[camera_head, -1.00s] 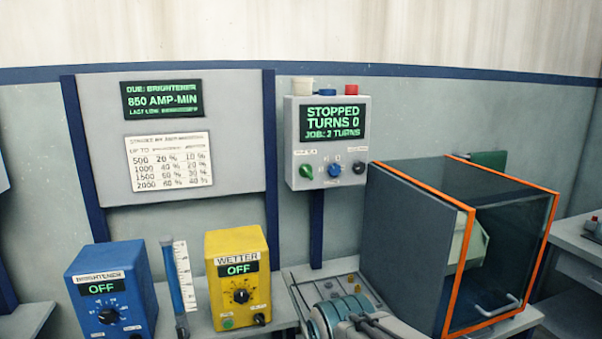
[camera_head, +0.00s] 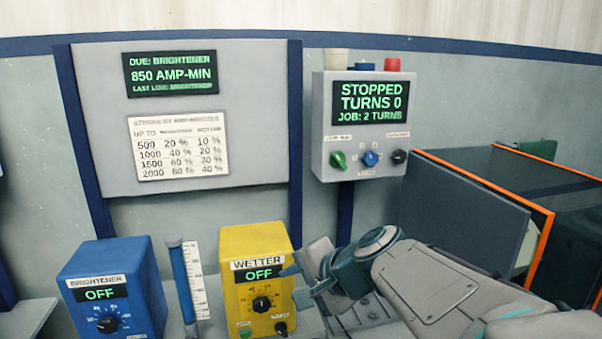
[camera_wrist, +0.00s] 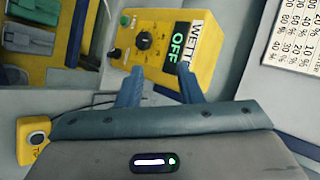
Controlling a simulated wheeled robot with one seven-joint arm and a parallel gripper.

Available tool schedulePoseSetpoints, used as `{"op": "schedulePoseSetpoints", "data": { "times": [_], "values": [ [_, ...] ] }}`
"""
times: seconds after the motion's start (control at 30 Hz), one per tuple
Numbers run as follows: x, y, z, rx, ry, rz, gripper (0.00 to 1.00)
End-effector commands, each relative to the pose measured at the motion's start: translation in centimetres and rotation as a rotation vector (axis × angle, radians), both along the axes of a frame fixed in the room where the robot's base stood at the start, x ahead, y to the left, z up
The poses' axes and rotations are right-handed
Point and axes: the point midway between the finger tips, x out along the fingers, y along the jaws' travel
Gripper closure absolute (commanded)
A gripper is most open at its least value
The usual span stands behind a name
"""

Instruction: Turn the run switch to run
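The grey control box (camera_head: 365,130) on the back wall reads STOPPED, TURNS 0, JOB: 2 TURNS. Below its screen are a green knob (camera_head: 338,160), a blue knob (camera_head: 370,158) and a black knob (camera_head: 399,157); their labels are too small to read, so I cannot tell which is the run switch. The yellow WETTER box (camera_head: 240,285) reads OFF and has a black dial (camera_head: 262,304), a green button and a small black knob (camera_head: 281,328). My gripper (camera_head: 292,282) is beside its right edge. In the wrist view, my gripper (camera_wrist: 158,84) is open and empty, its fingers pointing towards the WETTER box (camera_wrist: 205,50).
The blue BRIGHTENER box (camera_head: 112,290) reads OFF; a blue tube with a scale (camera_head: 182,280) stands between the two boxes. A wall board (camera_head: 235,85) holds a screen and a chart. An orange-edged enclosure (camera_head: 470,205) stands at the right.

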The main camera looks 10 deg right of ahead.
Motion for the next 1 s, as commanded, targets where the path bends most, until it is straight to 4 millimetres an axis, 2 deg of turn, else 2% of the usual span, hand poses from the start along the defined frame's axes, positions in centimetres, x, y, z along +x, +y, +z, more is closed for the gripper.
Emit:
{"op": "schedulePoseSetpoints", "data": {
  "times": [0.1,0.17,0.3,0.5,0.6,0.7,0.83,1.0],
  "values": [
    [3.2,-2.1,2.6,0.218,-0.067,-0.195,0.67],
    [4.6,-3.5,4.1,0.331,-0.102,-0.290,0.67],
    [7.2,-7.5,7.5,0.595,-0.187,-0.500,0.67],
    [9.1,-13.3,11.1,0.910,-0.292,-0.723,0.67],
    [9.3,-15.3,12.1,1.012,-0.324,-0.788,0.67],
    [9.4,-16.4,12.7,1.071,-0.345,-0.823,0.67],
    [10.0,-16.9,13.0,1.098,-0.351,-0.838,0.67],
    [12.1,-16.9,13.0,1.098,-0.349,-0.838,0.67]
  ]
}}
